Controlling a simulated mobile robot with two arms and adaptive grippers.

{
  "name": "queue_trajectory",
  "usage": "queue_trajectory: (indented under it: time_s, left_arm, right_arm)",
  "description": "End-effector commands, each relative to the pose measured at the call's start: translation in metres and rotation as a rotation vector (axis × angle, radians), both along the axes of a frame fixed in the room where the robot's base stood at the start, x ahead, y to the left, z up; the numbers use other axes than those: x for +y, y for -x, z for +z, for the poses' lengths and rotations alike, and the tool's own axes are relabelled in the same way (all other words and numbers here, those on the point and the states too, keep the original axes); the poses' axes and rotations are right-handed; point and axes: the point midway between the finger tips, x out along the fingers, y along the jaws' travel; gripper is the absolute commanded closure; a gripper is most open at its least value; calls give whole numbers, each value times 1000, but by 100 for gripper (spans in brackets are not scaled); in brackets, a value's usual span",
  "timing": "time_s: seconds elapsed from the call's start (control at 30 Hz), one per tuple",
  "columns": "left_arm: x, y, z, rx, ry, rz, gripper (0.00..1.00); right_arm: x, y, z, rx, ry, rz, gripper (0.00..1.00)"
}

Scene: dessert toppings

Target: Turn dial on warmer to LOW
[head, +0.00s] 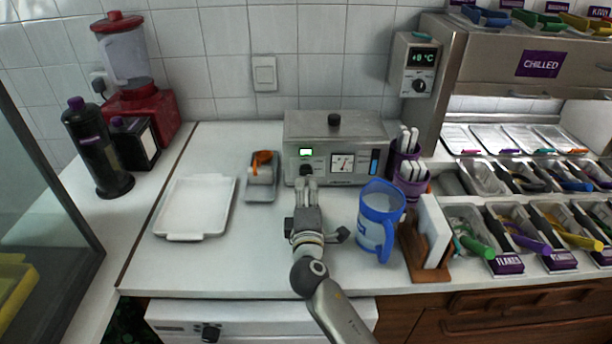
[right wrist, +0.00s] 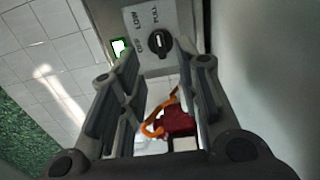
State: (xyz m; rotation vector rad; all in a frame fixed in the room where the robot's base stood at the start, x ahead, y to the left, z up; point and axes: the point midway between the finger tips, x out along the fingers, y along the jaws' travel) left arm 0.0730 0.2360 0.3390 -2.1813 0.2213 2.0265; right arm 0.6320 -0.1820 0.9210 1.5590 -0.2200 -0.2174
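The warmer (head: 297,129) is a steel box at the back of the counter, with a small lit display, a dark dial (head: 306,170) and a gauge on its front. In the right wrist view the dial (right wrist: 160,41) is a black knob with a pale mark, on a panel lettered OFF, LOW and FULL; its mark looks close to upright. My right gripper (head: 307,184) is in front of the warmer, just below the dial. In the right wrist view its fingers (right wrist: 158,85) are apart and empty, with the dial beyond them. My left gripper is not in view.
A blue-rimmed jug (head: 379,215) stands right of my right arm, near a purple cup (head: 411,180) of white utensils. An orange-handled tool (head: 262,162) rests on a small grey tray left of the dial. A white tray (head: 161,223) lies farther left.

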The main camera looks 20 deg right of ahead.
Motion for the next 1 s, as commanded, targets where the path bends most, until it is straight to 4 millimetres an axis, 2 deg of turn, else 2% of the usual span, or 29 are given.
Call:
queue_trajectory:
  time_s: [0.03, 0.2, 0.4, 0.53, 0.83, 1.0]
  left_arm:
    - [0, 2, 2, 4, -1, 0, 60]
    - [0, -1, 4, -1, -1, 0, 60]
    - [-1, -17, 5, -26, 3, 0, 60]
    - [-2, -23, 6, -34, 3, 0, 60]
    - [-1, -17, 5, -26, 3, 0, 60]
    - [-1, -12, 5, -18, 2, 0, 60]
  right_arm:
    - [-4, -10, 2, 0, 2, -2, 69]
    - [-11, -36, 1, 0, 2, -2, 69]
    - [-17, -56, 0, 0, 1, -1, 69]
    - [-18, -61, 0, 0, -1, -1, 69]
    - [-19, -63, 0, 1, -1, -1, 69]
    - [-19, -62, 0, 1, -1, -1, 89]
